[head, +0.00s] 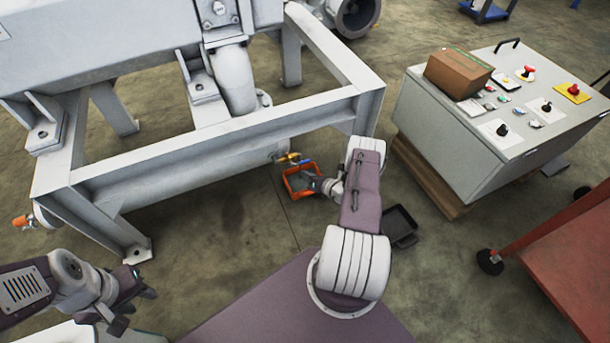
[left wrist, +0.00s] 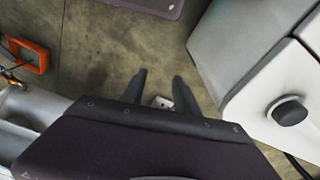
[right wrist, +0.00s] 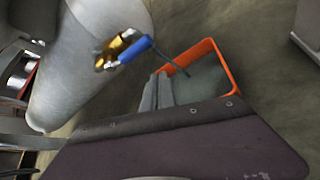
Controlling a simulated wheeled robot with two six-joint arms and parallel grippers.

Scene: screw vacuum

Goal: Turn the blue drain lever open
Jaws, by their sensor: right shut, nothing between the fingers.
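The blue drain lever (right wrist: 134,51) sits on a brass valve (right wrist: 112,46) at the end of the grey pipe in the right wrist view. In the head view the lever (head: 304,161) shows small under the machine frame. My right gripper (right wrist: 157,88) has its fingers together and empty, below and to the right of the lever, apart from it in the picture. In the head view the right gripper (head: 320,184) is over the orange-rimmed bin (head: 288,185), partly hidden by my arm. My left gripper (left wrist: 160,80) is open and empty, far left of the lever in the head view.
The grey machine frame (head: 215,138) stands above and around the valve. A black tray (head: 401,222) lies on the floor right of my right arm. A control cabinet (head: 450,135) and a red cart (head: 570,260) stand at the right. Floor left of the bin is clear.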

